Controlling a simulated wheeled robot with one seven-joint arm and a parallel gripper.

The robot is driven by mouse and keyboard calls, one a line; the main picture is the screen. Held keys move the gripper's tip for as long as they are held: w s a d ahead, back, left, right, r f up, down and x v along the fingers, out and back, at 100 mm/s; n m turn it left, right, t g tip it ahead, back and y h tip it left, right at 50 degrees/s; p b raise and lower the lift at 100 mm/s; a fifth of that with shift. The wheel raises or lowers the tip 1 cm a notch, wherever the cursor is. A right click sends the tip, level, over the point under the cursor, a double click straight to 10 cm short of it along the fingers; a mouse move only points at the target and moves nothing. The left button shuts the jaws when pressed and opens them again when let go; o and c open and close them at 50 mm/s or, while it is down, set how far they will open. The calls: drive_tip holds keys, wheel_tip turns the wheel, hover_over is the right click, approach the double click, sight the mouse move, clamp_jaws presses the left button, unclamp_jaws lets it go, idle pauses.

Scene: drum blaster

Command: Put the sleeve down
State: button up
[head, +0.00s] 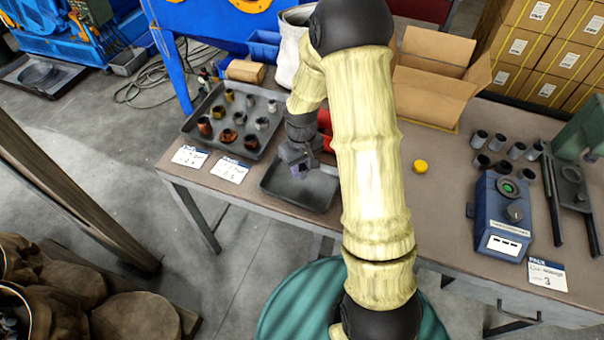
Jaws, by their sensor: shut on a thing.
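My gripper (299,163) points down over the small dark tray (318,200) near the table's front edge. It is shut on a sleeve, a small greyish piece (299,171) that shows only in part between the fingers. I cannot tell whether the sleeve touches the tray's floor. The visible part of this tray looks empty. My arm hides its right side.
A larger tray (190,124) to the left holds several metal and rusty sleeves. Printed cards (229,170) lie in front of it. To the right are a yellow cap (420,166), an open carton (432,98), several grey sleeves (498,141) and a blue gauge box (502,240).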

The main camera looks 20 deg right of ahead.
sight(302, 168)
drive_tip(key=shift+f, duration=1.85)
drive_tip(key=shift+f, duration=0.3)
drive_tip(key=o, duration=1)
drive_tip(key=shift+o, duration=0.2)
drive_tip(key=shift+r, duration=0.5)
wheel_tip(302, 168, up, 12)
drive_tip(key=shift+f, duration=0.15)
